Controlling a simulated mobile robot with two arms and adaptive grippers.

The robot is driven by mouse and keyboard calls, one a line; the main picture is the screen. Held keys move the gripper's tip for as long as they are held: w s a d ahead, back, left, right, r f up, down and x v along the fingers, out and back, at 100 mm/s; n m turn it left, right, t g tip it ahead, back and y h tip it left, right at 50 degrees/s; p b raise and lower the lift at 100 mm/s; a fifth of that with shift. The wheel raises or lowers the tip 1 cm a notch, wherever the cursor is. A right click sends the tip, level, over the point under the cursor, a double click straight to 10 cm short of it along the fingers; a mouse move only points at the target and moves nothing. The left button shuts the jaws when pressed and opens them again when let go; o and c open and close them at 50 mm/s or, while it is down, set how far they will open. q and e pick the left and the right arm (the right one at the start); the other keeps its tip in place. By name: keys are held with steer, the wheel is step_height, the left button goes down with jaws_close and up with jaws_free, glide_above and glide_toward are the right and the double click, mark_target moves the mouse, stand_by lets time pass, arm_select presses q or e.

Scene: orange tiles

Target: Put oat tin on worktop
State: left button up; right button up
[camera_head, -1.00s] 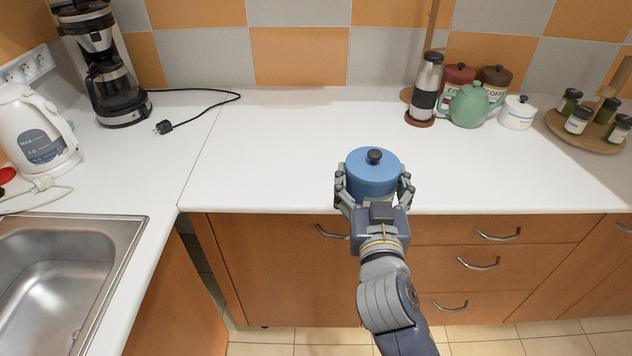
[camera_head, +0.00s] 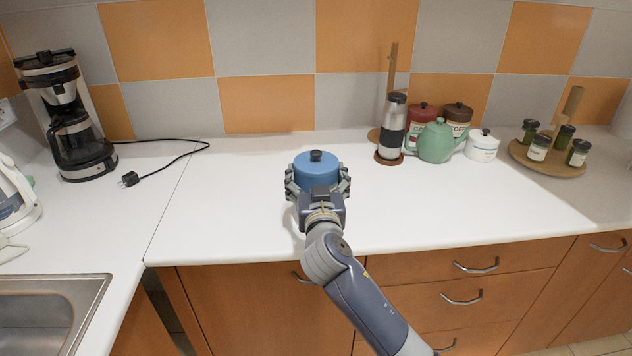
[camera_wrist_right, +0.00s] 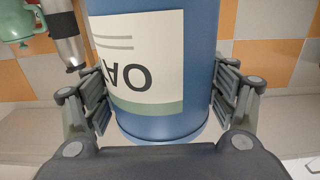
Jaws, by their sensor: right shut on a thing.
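The oat tin (camera_head: 317,167) is a blue round canister with a blue lid and a dark knob. It is upright over the front half of the white worktop (camera_head: 235,215). My right gripper (camera_head: 318,185) is shut around its sides. In the right wrist view the tin (camera_wrist_right: 199,60) fills the middle, its pale label upside down, with the gripper's fingers (camera_wrist_right: 160,100) on both sides. I cannot tell whether its base touches the worktop. My left gripper is not in view.
A coffee maker (camera_head: 75,125) stands at the left, its cable and plug (camera_head: 130,179) on the worktop. A grinder (camera_head: 392,130), green teapot (camera_head: 436,142), canisters and a white pot (camera_head: 482,147) stand at the back right, beside a round spice board (camera_head: 545,165). Worktop around the tin is clear.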

steer(key=shift+w+d+r, duration=0.1)
steer(key=shift+w+r, duration=0.05)
steer(key=shift+w, duration=1.25)
steer(key=shift+d+f, duration=0.1)
steer(key=shift+f, duration=1.8)
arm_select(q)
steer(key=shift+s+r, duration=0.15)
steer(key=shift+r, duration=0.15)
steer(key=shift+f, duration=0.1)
arm_select(e)
steer(key=o, duration=1.6)
steer(key=shift+s+f, duration=0.1)
steer(key=shift+f, duration=0.1)
